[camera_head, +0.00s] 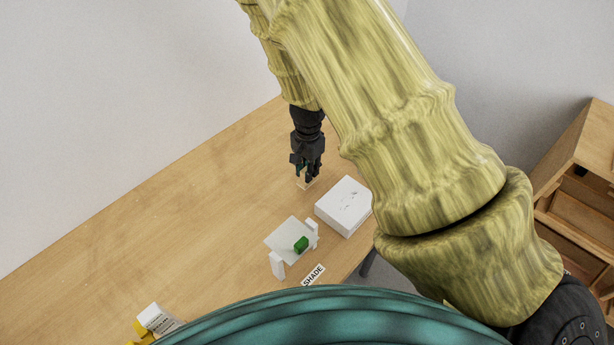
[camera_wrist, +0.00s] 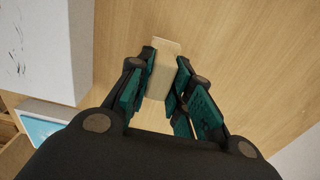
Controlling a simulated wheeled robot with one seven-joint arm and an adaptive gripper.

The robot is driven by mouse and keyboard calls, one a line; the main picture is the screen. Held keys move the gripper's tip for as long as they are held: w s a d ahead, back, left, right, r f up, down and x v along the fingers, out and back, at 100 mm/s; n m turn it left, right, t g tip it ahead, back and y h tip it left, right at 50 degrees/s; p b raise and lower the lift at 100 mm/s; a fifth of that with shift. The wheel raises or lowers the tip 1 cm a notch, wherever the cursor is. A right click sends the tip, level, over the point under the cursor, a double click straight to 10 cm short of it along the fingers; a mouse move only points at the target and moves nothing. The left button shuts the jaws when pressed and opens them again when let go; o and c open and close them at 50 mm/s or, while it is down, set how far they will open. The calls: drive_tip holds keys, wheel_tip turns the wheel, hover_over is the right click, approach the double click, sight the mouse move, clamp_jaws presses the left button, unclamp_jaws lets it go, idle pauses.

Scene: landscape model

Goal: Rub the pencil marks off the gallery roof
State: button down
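The white gallery roof block (camera_head: 343,205) stands on the table with thin dark pencil marks on its top. Its marked top also shows at the left edge of the wrist view (camera_wrist: 35,45). My gripper (camera_head: 307,176) is low over the table, just behind and left of that block. In the wrist view my gripper (camera_wrist: 166,68) has its teal-padded fingers on both sides of a small cream block, which looks like an eraser (camera_wrist: 161,80), and appears shut on it. I cannot tell whether the eraser touches the table.
A white box (camera_head: 157,318) with yellow pieces is at the lower left. Wooden shelving (camera_head: 580,190) stands at the right. The table's left side is clear.

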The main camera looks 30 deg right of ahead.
drive_tip(key=shift+r+p, duration=2.85)
drive_tip(key=shift+r, duration=0.2)
